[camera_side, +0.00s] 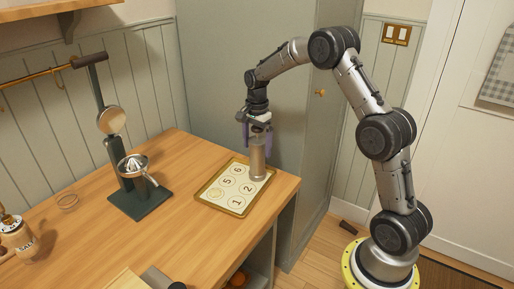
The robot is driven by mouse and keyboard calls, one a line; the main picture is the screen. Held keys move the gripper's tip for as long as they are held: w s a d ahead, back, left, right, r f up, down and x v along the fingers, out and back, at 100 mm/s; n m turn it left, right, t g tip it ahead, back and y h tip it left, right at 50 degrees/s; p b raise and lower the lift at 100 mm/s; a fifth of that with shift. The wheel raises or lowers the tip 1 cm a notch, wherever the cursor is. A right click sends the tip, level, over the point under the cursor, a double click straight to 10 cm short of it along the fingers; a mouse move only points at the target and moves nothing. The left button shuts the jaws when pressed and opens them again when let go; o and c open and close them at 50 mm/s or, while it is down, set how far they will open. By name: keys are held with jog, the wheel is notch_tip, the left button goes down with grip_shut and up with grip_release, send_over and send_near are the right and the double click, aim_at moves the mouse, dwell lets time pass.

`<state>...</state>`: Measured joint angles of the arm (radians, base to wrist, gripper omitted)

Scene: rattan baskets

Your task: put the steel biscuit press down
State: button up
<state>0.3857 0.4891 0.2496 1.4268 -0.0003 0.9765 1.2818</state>
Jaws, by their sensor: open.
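The steel biscuit press (257,163) is a grey metal cylinder standing upright at the right side of a shallow tray (208,204) with numbered round spots. Its base appears to rest on the tray, covering a spot near the ones marked 6 and 2. My gripper (257,139) is right above it, pointing straight down, with its purple fingers open around the top of the press. Whether the fingers touch the press cannot be told at this size.
A dark green stand (140,204) with a metal citrus squeezer (133,166) is left of the tray. The wooden counter (175,240) is clear in front of the tray. A cabinet rises behind.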

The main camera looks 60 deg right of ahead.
notch_tip(320, 180, up, 11)
jog(key=shift+r, duration=0.1)
jog(key=s+a+r+n+t, duration=0.3)
jog(key=s+a+r+n, duration=0.55)
jog(key=s+a, duration=0.3)
jog(key=s+a+f+n+t, duration=0.1)
jog(key=s+a+f+n, duration=0.1)
jog(key=s+n, duration=0.3)
jog(key=s+a+f+n+t, duration=0.1)
jog(key=s+a+n, duration=0.4)
jog(key=s, duration=0.7)
jog(key=shift+s+f+n+t, duration=0.2)
jog(key=shift+f+n+t, duration=0.15)
jog(key=shift+f, duration=0.45)
